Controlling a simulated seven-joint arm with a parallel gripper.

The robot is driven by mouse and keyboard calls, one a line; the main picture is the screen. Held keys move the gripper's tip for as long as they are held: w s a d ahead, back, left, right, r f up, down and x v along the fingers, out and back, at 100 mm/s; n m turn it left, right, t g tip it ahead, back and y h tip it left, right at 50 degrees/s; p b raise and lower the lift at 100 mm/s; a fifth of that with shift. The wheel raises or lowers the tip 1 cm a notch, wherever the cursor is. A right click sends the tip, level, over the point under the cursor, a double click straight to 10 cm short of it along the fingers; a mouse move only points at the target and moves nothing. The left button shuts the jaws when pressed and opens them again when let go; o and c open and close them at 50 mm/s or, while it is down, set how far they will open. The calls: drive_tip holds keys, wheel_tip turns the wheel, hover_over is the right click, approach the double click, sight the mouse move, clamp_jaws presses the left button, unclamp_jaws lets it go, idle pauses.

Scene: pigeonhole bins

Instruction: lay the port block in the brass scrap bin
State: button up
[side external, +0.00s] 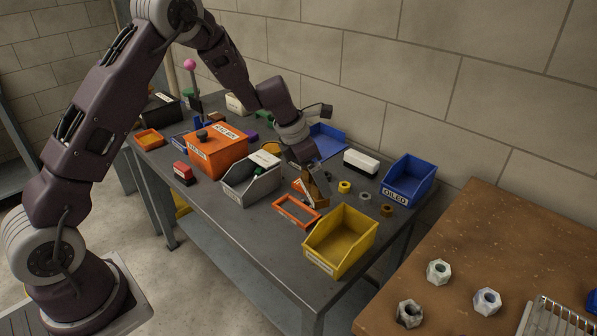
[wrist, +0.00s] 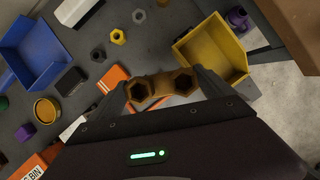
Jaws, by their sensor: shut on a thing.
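The port block (wrist: 162,87) is a brass-coloured piece with two hexagonal openings. My gripper (wrist: 161,84) is shut on it, one finger at each end, in the wrist view. In the side view my gripper (side external: 313,184) holds it low over the bench, just behind an orange frame; most of the block is hard to make out there. A yellow open bin (side external: 323,262) stands at the bench's near right corner, and shows in the wrist view (wrist: 239,56) right of the block. Its label is too small to read, so I cannot tell if it is the brass scrap bin.
The orange frame (side external: 281,214) lies flat beside the yellow bin. A grey bin (side external: 236,192) and an orange lidded box (side external: 226,156) stand left. A blue bin marked OILED (side external: 408,195) stands right. Small nuts (side external: 365,196) lie between.

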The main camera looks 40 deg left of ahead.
drive_tip(key=s+d+m+g+h, duration=0.2)
drive_tip(key=d+m+g, duration=0.2)
drive_tip(key=d+m, duration=0.7)
drive_tip(key=shift+s+r+m, duration=0.35)
drive_tip(key=shift+r+m, duration=0.1)
drive_tip(key=shift+m, duration=0.45)
drive_tip(key=shift+d, duration=0.1)
wheel_tip(320, 180, down, 9)
drive_tip(key=shift+f, duration=0.1)
drive_tip(key=shift+f, duration=0.4)
drive_tip(key=o, duration=1.8)
drive_tip(key=v, duration=0.7)
